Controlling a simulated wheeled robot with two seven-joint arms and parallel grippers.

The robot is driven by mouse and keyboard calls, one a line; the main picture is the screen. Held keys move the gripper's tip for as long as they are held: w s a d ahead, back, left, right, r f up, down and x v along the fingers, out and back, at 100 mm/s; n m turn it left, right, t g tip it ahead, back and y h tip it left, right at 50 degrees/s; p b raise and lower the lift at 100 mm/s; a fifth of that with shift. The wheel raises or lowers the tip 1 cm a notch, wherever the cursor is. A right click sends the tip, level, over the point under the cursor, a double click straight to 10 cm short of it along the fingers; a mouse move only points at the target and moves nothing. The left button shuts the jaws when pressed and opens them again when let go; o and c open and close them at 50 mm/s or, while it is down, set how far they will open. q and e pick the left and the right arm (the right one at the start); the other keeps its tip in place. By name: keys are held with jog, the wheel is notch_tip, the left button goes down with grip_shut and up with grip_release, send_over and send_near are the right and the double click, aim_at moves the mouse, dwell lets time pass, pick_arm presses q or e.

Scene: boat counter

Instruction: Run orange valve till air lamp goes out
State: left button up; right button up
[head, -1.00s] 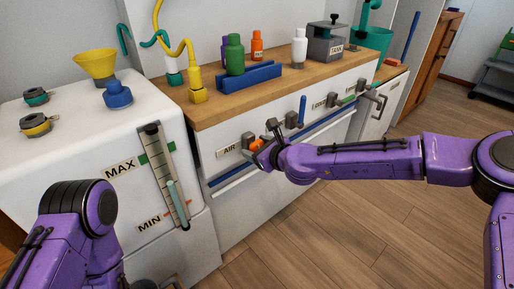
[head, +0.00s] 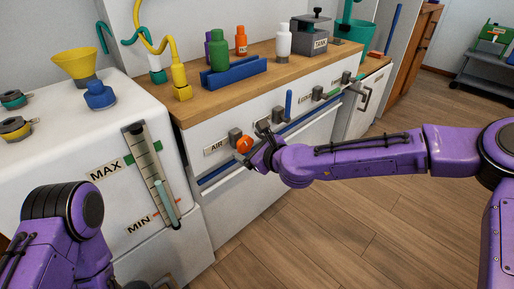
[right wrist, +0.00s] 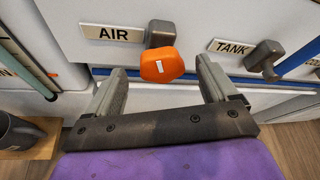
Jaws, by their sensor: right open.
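The orange valve (head: 244,145) is a knob on the cabinet front, right of the AIR label (head: 215,148). In the right wrist view the orange valve (right wrist: 161,70) shows a short white mark on its face, and a grey block (right wrist: 161,33) sits behind it. My right gripper (head: 262,148) is open and empty. In the right wrist view its fingers (right wrist: 160,82) stand either side of the valve with clear gaps, not touching it. No lit air lamp can be made out. My left gripper is out of view.
A TANK label (right wrist: 232,47) and grey valve are right of the orange one. A blue handle (head: 288,104) and a rail (head: 300,122) line the cabinet front. The MAX/MIN gauge (head: 152,175) is at the left. The floor in front is clear.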

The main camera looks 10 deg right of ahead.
jog(key=v, duration=0.7)
jog(key=shift+p, duration=0.4)
jog(key=shift+f, duration=0.1)
